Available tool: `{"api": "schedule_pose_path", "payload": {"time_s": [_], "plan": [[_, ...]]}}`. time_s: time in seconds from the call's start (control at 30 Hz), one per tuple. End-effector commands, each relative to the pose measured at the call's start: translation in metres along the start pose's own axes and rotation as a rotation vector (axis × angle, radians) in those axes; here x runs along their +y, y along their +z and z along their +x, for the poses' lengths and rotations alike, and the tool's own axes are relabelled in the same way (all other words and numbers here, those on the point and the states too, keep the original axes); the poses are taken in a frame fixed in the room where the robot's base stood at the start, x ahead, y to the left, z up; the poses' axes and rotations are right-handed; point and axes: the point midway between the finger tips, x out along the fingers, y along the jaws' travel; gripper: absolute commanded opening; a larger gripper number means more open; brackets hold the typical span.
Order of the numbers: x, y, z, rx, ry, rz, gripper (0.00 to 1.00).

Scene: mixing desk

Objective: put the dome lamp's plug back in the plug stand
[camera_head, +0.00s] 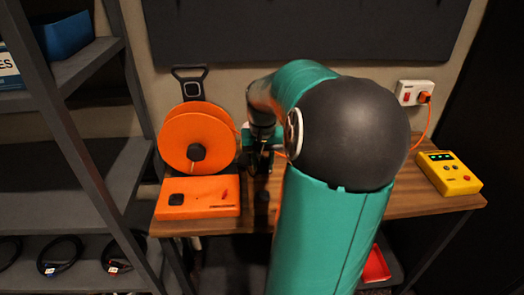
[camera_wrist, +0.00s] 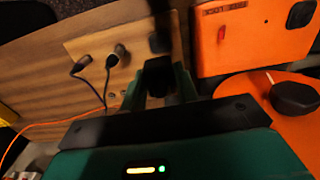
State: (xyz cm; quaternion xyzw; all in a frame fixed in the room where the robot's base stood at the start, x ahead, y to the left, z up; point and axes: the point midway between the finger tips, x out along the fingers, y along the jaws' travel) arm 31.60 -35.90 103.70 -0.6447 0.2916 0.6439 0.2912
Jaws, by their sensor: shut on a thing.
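My gripper (camera_wrist: 160,88) is shut on a black plug (camera_wrist: 158,72), which fills the space between its green fingers. In the head view my gripper (camera_head: 258,158) is over the desk, just right of the orange reel. The light wooden plug stand (camera_wrist: 88,45) lies beyond the fingers in the wrist view. Two dark plugs with black cables, one (camera_wrist: 80,66) left of the other (camera_wrist: 117,54), are at the stand. A dark square spot (camera_wrist: 159,43) on it lies just past the held plug; whether they touch is unclear. I cannot make out the dome lamp.
An orange box (camera_head: 198,197) and an orange reel (camera_head: 178,140) with a black hub are close on the left. A yellow box (camera_head: 450,172) sits at the right. An orange cable runs from a wall socket (camera_head: 408,92). A dark shelf rack (camera_head: 115,170) flanks the desk.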

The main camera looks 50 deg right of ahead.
Motion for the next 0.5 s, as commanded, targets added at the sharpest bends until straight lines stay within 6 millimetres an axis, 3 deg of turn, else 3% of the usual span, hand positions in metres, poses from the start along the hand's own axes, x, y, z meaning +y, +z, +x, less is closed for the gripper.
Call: {"api": "schedule_pose_path", "payload": {"time_s": [0.3, 0.5], "plan": [[-0.001, 0.001, 0.056, -0.004, -0.001, -0.003, 0.0], [-0.001, 0.0, 0.075, -0.002, 0.0, -0.001, 0.0]]}}
